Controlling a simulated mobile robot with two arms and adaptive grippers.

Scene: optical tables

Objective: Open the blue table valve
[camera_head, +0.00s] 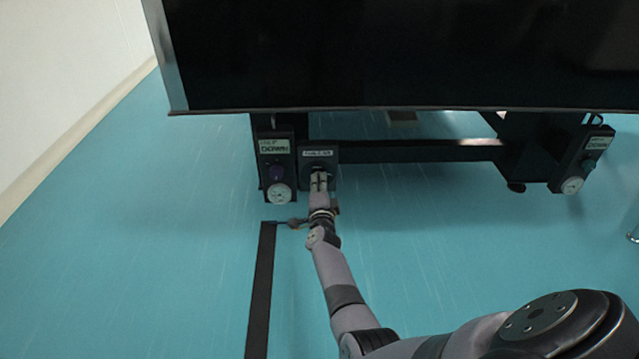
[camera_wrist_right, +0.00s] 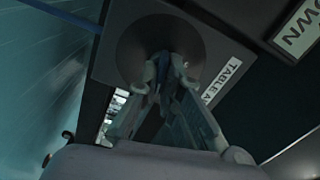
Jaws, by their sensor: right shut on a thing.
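The valve panel (camera_head: 309,156) is a dark plate with a white label, mounted under the front edge of the optical table. In the right wrist view the plate (camera_wrist_right: 120,65) fills the middle, with a label reading "TABLE A…". A dark round recess surrounds the blue valve handle (camera_wrist_right: 161,72). My right gripper (camera_head: 319,178) reaches the panel from the front. In the wrist view its fingers (camera_wrist_right: 164,78) are closed around the blue handle from both sides. The fingers hide most of the handle, so its exact angle is hard to tell. My left gripper is not in view.
The dark optical table (camera_head: 400,55) overhangs the panel. A similar panel (camera_head: 580,158) is at the right leg. A black strip (camera_head: 262,290) lies on the open teal floor.

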